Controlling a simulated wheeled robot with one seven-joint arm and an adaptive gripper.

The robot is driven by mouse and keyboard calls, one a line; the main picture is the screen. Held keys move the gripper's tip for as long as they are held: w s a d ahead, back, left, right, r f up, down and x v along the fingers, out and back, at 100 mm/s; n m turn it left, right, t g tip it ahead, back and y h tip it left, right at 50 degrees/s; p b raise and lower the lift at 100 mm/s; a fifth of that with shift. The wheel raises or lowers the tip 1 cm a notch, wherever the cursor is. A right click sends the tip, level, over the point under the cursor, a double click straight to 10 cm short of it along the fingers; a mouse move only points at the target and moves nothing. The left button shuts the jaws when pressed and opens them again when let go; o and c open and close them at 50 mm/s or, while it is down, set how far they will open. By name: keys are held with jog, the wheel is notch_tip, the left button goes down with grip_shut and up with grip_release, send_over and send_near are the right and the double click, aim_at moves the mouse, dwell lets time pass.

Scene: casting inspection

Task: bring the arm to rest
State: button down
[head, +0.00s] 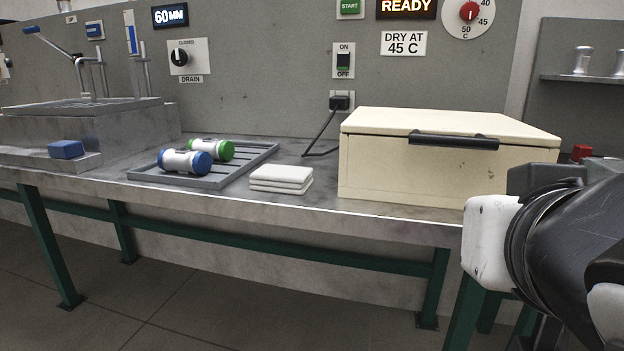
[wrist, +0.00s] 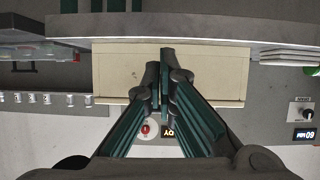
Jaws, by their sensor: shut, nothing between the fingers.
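My gripper (wrist: 162,62) shows in the wrist view with its dark fingers together and nothing between them. It is in front of the cream drying box, which appears upside down there. In the head view my arm stands at the right edge, in front of the right end of the bench (head: 220,195); the fingertips are out of that view. The cream box (head: 400,170) sits on the bench with its lid down and a dark handle at the front.
A grey ribbed tray (head: 225,178) holds a blue-capped cylinder (head: 184,162) and a green-capped cylinder (head: 212,150). Folded white cloths (head: 281,179) lie between tray and box. A blue block (head: 66,149) sits by the sink at left. The floor (head: 190,310) in front is clear.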

jog(key=s+f+n+g+y+p, duration=0.1)
jog(key=s+f+n+g+y, duration=0.25)
jog(key=s+f+g, duration=1)
notch_tip(320, 180, up, 39)
jog(key=d+t+p, duration=0.1)
jog(key=t+p, duration=0.4)
jog(key=p, duration=3.3)
jog(key=shift+s+y, duration=0.25)
jog(key=shift+y, duration=0.1)
